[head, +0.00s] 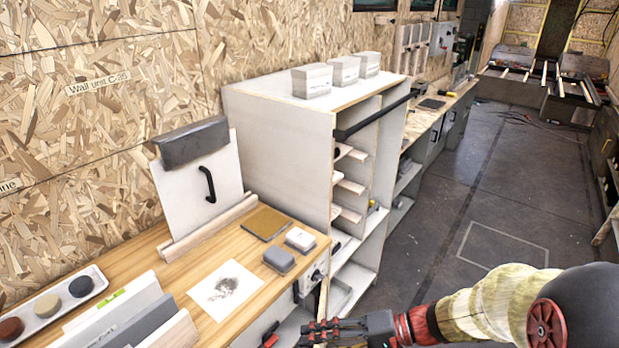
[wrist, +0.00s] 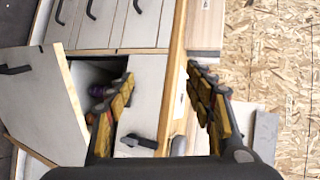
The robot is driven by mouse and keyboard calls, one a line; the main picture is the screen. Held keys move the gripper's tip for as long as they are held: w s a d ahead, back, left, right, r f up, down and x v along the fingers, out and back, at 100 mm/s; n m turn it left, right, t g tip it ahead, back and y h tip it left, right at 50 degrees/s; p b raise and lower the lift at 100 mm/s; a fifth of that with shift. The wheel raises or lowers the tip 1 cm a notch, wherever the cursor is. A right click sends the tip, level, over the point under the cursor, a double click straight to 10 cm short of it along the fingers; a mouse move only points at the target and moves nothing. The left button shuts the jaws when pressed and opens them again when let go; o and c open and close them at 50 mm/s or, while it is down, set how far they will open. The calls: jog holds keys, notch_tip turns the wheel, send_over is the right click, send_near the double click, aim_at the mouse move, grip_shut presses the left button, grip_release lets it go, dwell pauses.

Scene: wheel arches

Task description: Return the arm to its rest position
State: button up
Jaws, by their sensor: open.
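My gripper (head: 318,333) is at the bottom of the head view, in front of the wooden counter's right end. My arm (head: 480,308) reaches in from the lower right corner. In the wrist view my gripper (wrist: 160,82) has its two fingers wide apart, with nothing held between them. Behind the fingers are the pale cabinet fronts and the counter's edge (wrist: 174,85). Whether the fingers touch the cabinet cannot be told.
In the wrist view a cabinet door (wrist: 38,100) stands open beside a dark compartment holding a small purple thing (wrist: 98,91). A white shelf unit (head: 275,130) stands beyond the counter (head: 140,262). The floor (head: 480,190) at right is mostly clear.

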jog(key=s+d+r+t+h+p, duration=0.1)
jog(key=s+d+r+t+h, duration=0.1)
jog(key=s+d+r+h, duration=0.2)
jog(key=s+d+r+n+t+h+p, duration=0.1)
jog(key=s+d+r+t+h, duration=0.1)
jog(key=s+d+r+h, duration=0.3)
jog(key=d+r+h, duration=0.4)
jog(key=d+r, duration=0.2)
jog(key=d, duration=0.1)
jog(key=shift+s+d+r+t+h, duration=0.3)
jog(key=shift+d+r+t+h, duration=0.05)
jog(key=shift+d+t+h, duration=0.05)
jog(key=shift+c, duration=0.4)
